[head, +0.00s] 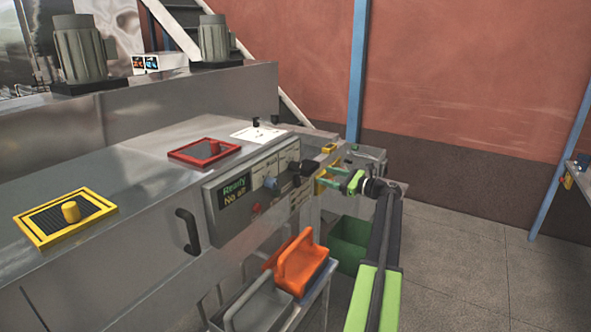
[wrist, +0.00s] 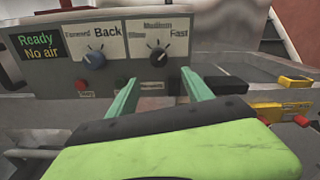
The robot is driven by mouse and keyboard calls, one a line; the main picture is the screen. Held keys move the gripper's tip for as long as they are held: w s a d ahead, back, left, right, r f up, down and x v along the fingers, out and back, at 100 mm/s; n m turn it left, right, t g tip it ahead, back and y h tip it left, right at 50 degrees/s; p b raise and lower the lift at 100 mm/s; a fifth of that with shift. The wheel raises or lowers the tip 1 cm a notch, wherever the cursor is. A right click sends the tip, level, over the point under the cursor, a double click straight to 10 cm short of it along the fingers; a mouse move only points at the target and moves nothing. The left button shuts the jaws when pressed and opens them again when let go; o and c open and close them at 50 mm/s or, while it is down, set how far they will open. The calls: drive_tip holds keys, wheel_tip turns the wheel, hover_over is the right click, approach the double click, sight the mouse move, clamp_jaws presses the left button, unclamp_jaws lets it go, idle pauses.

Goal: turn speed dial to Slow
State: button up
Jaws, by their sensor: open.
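The black speed dial (wrist: 157,56) is on the grey control panel (wrist: 110,70), under the labels Slow, Medium and Fast. The Fast lettering is the largest; the knob's exact pointing is too small to tell. My gripper (wrist: 160,77) is open and empty, its two green fingers reaching toward the panel, below and either side of the dial in the picture. In the head view my gripper (head: 322,177) is at the right end of the panel, close to the dial, which is partly hidden there. Contact is not visible.
A blue dial (wrist: 95,58) labelled Forward and Back sits left of the speed dial. A display (wrist: 38,47) reads "Ready No air". An orange seat-like object (head: 300,262) stands under the panel. Yellow-topped parts (wrist: 295,82) jut out at right.

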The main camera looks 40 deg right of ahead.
sight(300, 169)
drive_tip(key=x, duration=1.3)
drive_tip(key=shift+a, duration=0.15)
clamp_jaws()
